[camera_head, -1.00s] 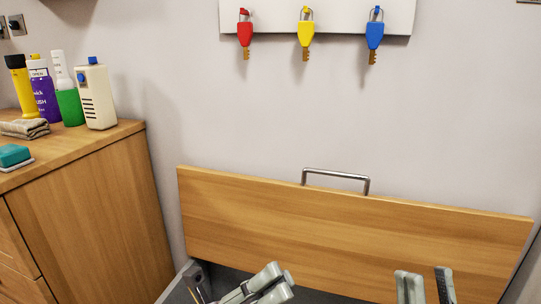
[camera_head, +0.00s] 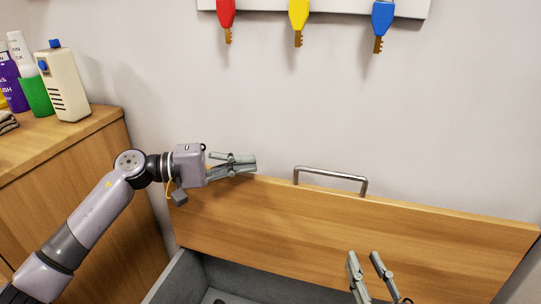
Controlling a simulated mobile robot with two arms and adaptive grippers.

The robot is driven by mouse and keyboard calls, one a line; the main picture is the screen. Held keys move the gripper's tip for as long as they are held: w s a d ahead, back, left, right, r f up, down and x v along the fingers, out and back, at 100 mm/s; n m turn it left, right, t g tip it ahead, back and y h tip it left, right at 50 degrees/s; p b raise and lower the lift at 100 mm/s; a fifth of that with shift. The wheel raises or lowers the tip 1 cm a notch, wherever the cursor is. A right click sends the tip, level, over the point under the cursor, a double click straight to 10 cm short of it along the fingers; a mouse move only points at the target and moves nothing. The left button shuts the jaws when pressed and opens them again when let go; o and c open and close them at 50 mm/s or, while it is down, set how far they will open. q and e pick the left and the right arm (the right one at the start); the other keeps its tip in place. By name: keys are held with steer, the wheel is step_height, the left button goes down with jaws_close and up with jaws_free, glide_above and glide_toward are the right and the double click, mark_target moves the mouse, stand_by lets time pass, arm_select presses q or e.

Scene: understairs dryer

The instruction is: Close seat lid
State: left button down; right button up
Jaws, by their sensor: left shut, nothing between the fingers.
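The wooden seat lid (camera_head: 350,236) stands raised against the wall, over a grey storage box (camera_head: 265,290). A metal bar handle (camera_head: 331,181) sits on its top edge. My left gripper (camera_head: 253,164) is shut and empty at the lid's top left edge, to the left of the handle and apart from it. I cannot tell whether it touches the lid. My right gripper (camera_head: 362,256) is in front of the lid at the lower right, its two fingers apart with nothing between them. Its lower part is cut off by the picture's edge.
A wooden cabinet (camera_head: 75,190) stands at the left, close to my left arm. On it are a cream bottle with a blue cap (camera_head: 62,82), a green container (camera_head: 36,92) and a purple bottle (camera_head: 12,86). Red, yellow and blue keys (camera_head: 299,15) hang on the wall above.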

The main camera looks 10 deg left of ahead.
arm_select(q)
steer(key=x, duration=0.9)
steer(key=shift+d, duration=0.2)
